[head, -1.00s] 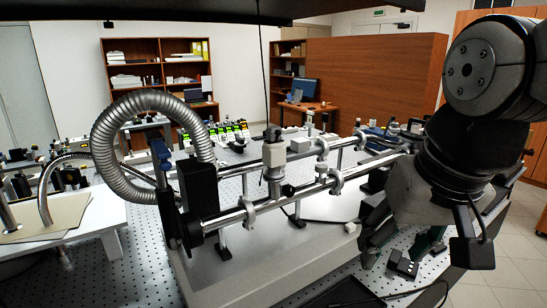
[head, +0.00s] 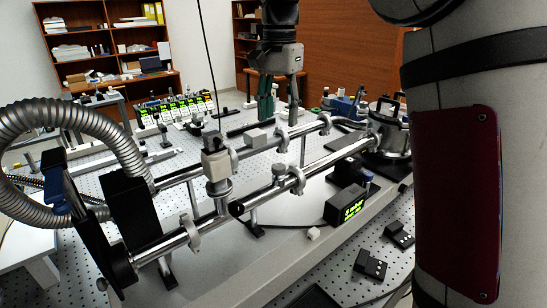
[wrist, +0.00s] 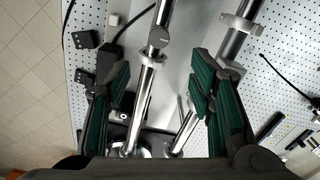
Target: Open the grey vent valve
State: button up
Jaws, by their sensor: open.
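A small grey round knob on a short fitting, which looks like the vent valve (head: 279,172), sits on top of the front steel pipe (head: 262,193). In the wrist view the grey knob (wrist: 158,39) is near the top, left of centre, beyond the fingertips. My gripper (head: 280,112) is open and empty, with green-padded fingers pointing down above and behind the pipes. The knob is unobstructed in both views.
A pale block-shaped valve (head: 215,165) stands left on the pipes. A ribbed hose (head: 75,118) curves at far left. A black box with green display (head: 346,207) sits right of the front pipe. A steel chamber (head: 390,138) is at the pipes' far end.

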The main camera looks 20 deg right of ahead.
aim_at(279, 166)
notch_tip(279, 166, down, 13)
jog(key=shift+s+r+p, duration=0.1)
jog(key=shift+p, duration=0.95)
jog(key=c, duration=1.2)
